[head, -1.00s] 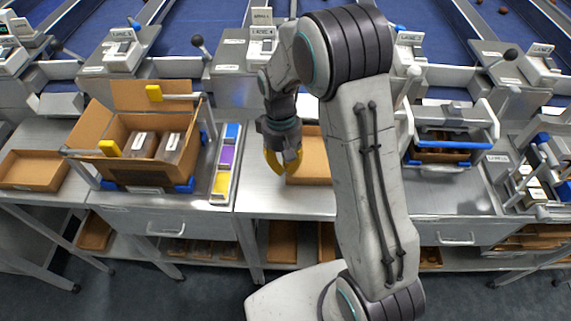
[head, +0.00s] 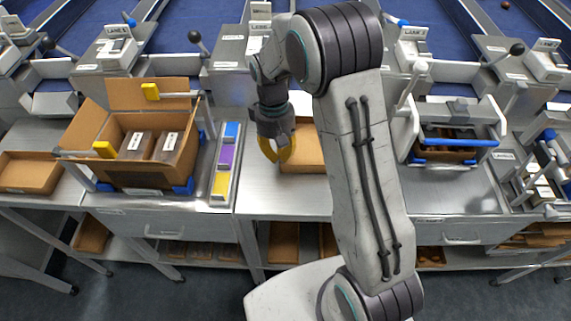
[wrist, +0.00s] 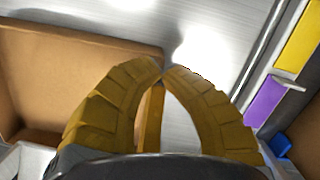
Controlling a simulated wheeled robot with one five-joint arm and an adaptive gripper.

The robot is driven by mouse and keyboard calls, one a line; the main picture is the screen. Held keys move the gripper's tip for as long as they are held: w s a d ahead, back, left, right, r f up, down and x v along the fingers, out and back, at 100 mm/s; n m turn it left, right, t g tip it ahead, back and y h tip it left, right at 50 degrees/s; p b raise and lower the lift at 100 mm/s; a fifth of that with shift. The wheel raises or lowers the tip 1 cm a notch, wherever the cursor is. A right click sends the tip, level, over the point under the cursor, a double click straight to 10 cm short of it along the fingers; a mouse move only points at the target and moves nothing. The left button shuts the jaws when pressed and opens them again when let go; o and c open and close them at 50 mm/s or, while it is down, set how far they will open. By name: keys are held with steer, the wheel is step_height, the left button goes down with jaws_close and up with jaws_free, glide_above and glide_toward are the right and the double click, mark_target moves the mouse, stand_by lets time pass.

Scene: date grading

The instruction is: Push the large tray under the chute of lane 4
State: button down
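A shallow brown cardboard tray (head: 308,160) lies on the metal bench in the middle bay, partly hidden behind my arm. In the wrist view the tray (wrist: 40,75) fills the upper left, with a wall showing between my fingers. My gripper (head: 277,157), with yellow ribbed fingers, is low at the tray's left front side. In the wrist view my gripper's fingertips (wrist: 162,73) meet, and nothing is held between them. I cannot tell whether the fingers touch the tray. The middle lane's machine (head: 232,88) stands behind the bench; its chute is largely hidden by my arm.
Right of my arm is a bay with a blue bar (head: 460,142). Bare bench (head: 258,200) lies in front of the tray.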

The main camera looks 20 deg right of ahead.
steer(key=shift+r+p, duration=0.6)
steer(key=shift+r, duration=0.1)
steer(key=shift+f, duration=0.15)
steer(key=shift+w+a, duration=0.1)
steer(key=shift+w, duration=0.55)
steer(key=shift+w+a+b, duration=0.1)
steer(key=shift+w+a, duration=0.2)
steer(key=shift+w, duration=1.4)
steer(key=shift+w+a+b, duration=0.15)
steer(key=shift+w+a, duration=0.15)
steer(key=shift+w, duration=1.45)
steer(key=shift+w+a+b, duration=0.1)
steer(key=shift+w+a, duration=0.2)
steer(key=shift+w, duration=1.4)
